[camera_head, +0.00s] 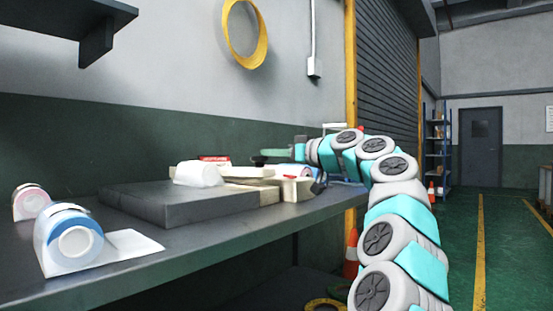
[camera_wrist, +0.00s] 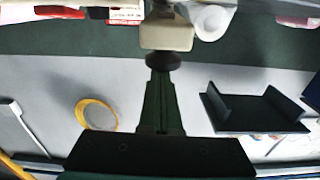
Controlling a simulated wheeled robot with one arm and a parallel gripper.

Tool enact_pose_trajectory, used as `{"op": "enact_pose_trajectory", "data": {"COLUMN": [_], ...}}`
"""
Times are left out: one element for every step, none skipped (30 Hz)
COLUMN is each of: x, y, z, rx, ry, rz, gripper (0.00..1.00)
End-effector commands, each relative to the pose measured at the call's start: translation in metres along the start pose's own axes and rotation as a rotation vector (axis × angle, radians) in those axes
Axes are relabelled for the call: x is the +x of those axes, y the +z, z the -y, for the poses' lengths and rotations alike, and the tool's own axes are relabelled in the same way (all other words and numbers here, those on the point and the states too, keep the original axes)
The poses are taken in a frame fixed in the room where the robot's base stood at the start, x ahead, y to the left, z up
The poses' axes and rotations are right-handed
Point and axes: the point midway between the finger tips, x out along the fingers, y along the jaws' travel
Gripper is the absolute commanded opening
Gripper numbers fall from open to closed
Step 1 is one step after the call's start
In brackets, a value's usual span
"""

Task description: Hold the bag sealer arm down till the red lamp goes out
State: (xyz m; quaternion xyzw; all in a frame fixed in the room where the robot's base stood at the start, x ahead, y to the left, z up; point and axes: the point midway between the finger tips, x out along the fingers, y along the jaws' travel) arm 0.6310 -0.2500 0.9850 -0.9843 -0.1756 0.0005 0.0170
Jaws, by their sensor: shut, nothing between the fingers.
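The bag sealer (camera_head: 293,189) stands on the bench, with its pale beige arm (camera_head: 238,173) lying nearly level just above the lower body. In the wrist view the arm's beige end (camera_wrist: 167,35) has a dark round knob (camera_wrist: 162,61). My gripper (camera_head: 268,154) is shut and empty, with dark green fingers. In the wrist view its fingertips (camera_wrist: 161,73) line up with the knob; whether they touch it I cannot tell. A translucent white bag (camera_head: 198,174) lies beside the sealer arm on a dark slab (camera_head: 165,200). I cannot make out the red lamp or whether it is lit.
Blue-edged and pink-edged film rolls (camera_head: 75,239) (camera_head: 30,201) lie at the bench's left. A red-and-white label (camera_head: 215,159) stands behind the sealer. A dark wall shelf (camera_head: 97,42) juts out at upper left. The green floor (camera_head: 500,240) on the right is open.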

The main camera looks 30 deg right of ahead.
Motion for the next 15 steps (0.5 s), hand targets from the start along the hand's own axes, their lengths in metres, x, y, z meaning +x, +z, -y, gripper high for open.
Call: {"op": "enact_pose_trajectory", "data": {"x": [-0.01,-0.014,-0.02,-0.024,-0.028,-0.034,-0.038,-0.043,-0.049,-0.053,-0.057,-0.063,-0.067,-0.071,-0.076], "y": [-0.003,-0.003,-0.004,-0.004,-0.003,-0.003,-0.003,-0.002,-0.001,-0.001,0.0,0.002,0.002,0.003,0.004], "z": [0.001,0.002,0.003,0.004,0.004,0.004,0.004,0.004,0.004,0.005,0.005,0.004,0.004,0.004,0.005], "rx": [-0.003,-0.003,-0.006,-0.008,-0.01,-0.011,-0.011,-0.011,-0.012,-0.013,-0.014,-0.014,-0.015,-0.016,-0.017], "ry": [0.001,0.001,0.0,0.001,0.001,0.002,0.003,0.004,0.004,0.003,0.003,0.006,0.007,0.007,0.007], "rz": [-0.009,-0.011,-0.014,-0.016,-0.017,-0.019,-0.021,-0.022,-0.023,-0.025,-0.025,-0.026,-0.026,-0.028,-0.029], "gripper": [0.0,0.0,0.0,0.0,0.0,0.0,0.0,0.0,0.0,0.0,0.0,0.0,0.0,0.0,0.0]}}
